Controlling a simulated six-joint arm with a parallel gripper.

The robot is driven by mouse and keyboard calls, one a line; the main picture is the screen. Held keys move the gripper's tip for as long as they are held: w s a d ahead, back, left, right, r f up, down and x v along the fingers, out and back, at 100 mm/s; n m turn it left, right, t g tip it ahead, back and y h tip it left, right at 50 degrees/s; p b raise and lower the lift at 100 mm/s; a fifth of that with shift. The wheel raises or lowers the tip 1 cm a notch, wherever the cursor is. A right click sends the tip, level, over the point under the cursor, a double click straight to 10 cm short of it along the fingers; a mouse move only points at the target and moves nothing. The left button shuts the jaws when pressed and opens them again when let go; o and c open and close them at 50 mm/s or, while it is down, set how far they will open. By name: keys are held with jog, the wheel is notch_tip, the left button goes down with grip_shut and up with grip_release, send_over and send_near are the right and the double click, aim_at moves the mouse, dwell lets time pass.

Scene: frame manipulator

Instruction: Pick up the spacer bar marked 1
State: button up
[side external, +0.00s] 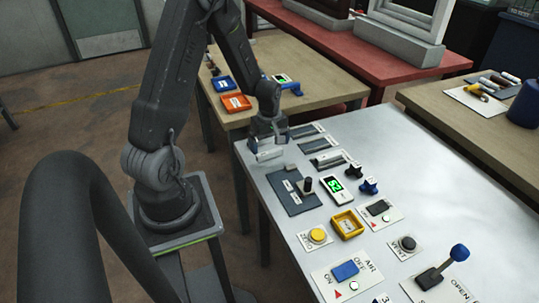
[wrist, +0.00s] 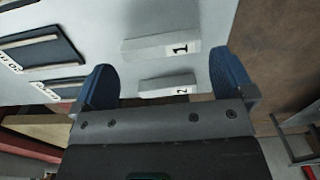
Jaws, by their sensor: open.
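The spacer bar marked 1 (wrist: 150,47) is a light grey block lying on the pale table top, just beyond my fingertips in the wrist view. A second bar marked 2 (wrist: 160,86) lies parallel to it, nearer my palm and between my fingers in the picture. My gripper (wrist: 161,68) is open, with blue fingers spread wide and nothing held. In the side view my gripper (side external: 267,142) is above the table's far left end. A whitish bar (side external: 268,156) shows just below it, its number unreadable there.

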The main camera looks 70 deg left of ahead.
aim_at(270, 152)
notch_tip(270, 152, down, 3)
jog(key=shift+f, duration=0.15)
jog(key=c, duration=0.6)
jog(key=shift+o, duration=0.2)
